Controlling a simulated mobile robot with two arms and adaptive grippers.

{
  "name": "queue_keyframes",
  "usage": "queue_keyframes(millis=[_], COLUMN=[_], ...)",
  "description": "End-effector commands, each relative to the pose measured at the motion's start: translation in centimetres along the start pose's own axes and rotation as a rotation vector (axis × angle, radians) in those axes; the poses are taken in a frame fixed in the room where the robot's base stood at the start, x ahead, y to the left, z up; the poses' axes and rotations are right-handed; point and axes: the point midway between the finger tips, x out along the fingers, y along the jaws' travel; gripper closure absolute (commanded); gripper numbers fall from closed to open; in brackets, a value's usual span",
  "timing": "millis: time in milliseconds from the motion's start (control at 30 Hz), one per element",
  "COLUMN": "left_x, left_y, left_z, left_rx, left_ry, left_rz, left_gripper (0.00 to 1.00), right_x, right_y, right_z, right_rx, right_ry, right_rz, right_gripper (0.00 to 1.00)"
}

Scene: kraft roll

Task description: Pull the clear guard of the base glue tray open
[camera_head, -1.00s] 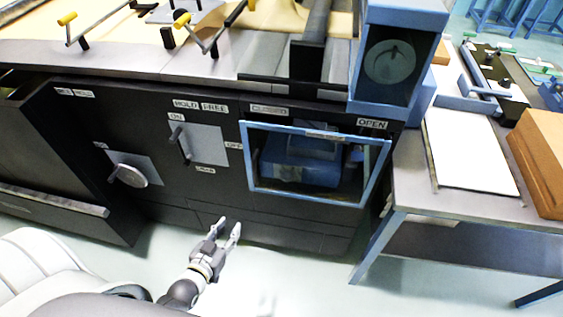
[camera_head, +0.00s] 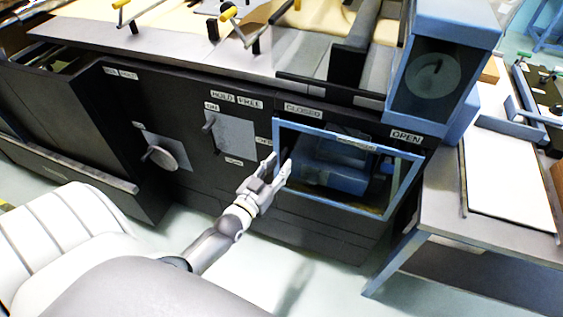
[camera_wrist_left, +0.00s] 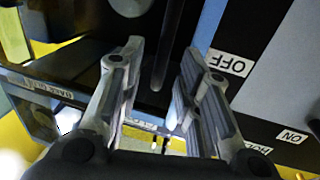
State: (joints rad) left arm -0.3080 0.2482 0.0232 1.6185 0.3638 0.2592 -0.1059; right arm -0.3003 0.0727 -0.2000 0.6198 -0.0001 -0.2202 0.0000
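The clear guard (camera_head: 404,187) is a see-through pane in a blue frame on the dark machine front. It stands in front of the blue glue tray (camera_head: 335,175), with the label CLOSED above its left end and OPEN above its right end. My left gripper (camera_head: 280,163) is at the guard's left edge, fingers apart. In the left wrist view, the open left gripper (camera_wrist_left: 157,75) has a dark upright bar (camera_wrist_left: 165,45) between and beyond its fingers; contact cannot be told. A frame labelled BASE GLUE (camera_wrist_left: 55,92) runs at left there. My right gripper is out of view.
A hold/free lever plate (camera_head: 231,137) and a round knob (camera_head: 160,157) are left of the guard. A side table (camera_head: 487,255) with a white sheet (camera_head: 508,185) stands at right. The pale floor (camera_head: 310,285) in front is clear.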

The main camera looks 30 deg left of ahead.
Motion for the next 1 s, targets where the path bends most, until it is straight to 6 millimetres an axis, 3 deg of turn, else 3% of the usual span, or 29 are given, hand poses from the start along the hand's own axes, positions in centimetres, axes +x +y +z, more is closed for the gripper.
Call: queue_keyframes(millis=[200, 533, 800, 1000], left_x=[1.7, 2.0, 2.0, 2.0], left_y=[0.0, 0.0, 0.1, 0.1], left_z=[0.1, 0.1, 0.1, 0.1], left_rx=[0.000, 0.000, 0.000, 0.001], left_ry=[-0.002, -0.002, -0.002, -0.002], left_rz=[0.001, 0.001, 0.001, 0.002], left_gripper=[0.68, 0.68, 1.00, 1.00], right_x=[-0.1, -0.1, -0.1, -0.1], right_y=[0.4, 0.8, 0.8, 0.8], right_z=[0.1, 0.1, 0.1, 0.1], right_rx=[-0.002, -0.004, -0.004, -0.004], right_ry=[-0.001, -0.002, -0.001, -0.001], right_rz=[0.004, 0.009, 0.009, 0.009], right_gripper=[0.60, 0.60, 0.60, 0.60])
